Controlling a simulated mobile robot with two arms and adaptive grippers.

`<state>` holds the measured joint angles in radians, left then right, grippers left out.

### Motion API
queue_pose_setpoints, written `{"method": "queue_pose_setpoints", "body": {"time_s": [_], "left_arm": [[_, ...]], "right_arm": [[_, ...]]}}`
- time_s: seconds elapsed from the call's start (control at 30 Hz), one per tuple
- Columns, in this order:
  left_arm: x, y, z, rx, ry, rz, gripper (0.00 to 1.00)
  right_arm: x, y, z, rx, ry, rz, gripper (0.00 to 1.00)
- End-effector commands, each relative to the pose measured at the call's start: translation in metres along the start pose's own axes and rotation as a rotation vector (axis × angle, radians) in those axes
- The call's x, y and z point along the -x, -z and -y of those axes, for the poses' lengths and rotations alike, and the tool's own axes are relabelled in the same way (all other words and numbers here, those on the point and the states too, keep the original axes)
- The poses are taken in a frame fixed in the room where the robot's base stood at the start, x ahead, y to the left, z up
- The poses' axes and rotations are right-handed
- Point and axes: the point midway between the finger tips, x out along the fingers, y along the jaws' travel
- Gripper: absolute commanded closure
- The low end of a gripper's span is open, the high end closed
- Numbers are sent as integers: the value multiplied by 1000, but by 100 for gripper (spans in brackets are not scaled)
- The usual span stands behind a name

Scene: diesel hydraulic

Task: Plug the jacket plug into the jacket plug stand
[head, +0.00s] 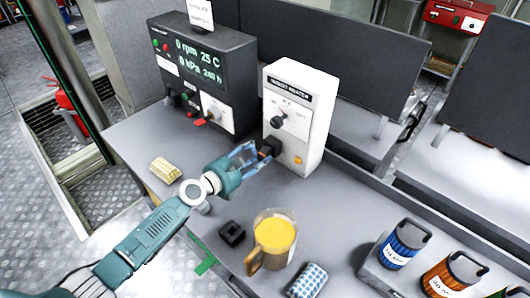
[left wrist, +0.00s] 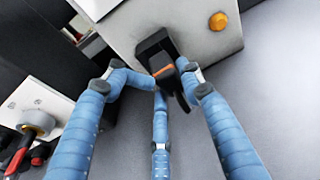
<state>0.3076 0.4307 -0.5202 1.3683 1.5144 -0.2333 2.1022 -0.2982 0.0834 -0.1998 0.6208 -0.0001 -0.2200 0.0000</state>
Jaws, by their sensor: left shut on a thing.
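The black jacket plug (head: 268,148) is at the lower front of the white jacket heater box (head: 297,118). My left gripper (head: 250,155), with blue fingers, is shut on it. My right gripper is not in view.
A black control unit (head: 203,75) with a lit display stands left of the heater. A yellow-filled mug (head: 272,240), a blue patterned cylinder (head: 308,281) and a beige bundle (head: 165,170) are on the bench. Labelled canisters (head: 403,243) stand at the right.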

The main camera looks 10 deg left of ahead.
Motion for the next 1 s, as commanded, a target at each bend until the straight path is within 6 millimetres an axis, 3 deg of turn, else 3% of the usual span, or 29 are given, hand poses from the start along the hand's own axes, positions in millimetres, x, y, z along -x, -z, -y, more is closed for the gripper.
{"method": "queue_pose_setpoints", "body": {"time_s": [0.03,0.27,0.37,1.0], "left_arm": [[1,18,12,4,23,-29,92],[6,19,11,3,23,-29,92],[9,20,11,3,22,-30,100],[28,24,10,2,21,-31,100]], "right_arm": [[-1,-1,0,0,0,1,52],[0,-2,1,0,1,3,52],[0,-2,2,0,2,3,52],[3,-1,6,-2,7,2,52]]}}
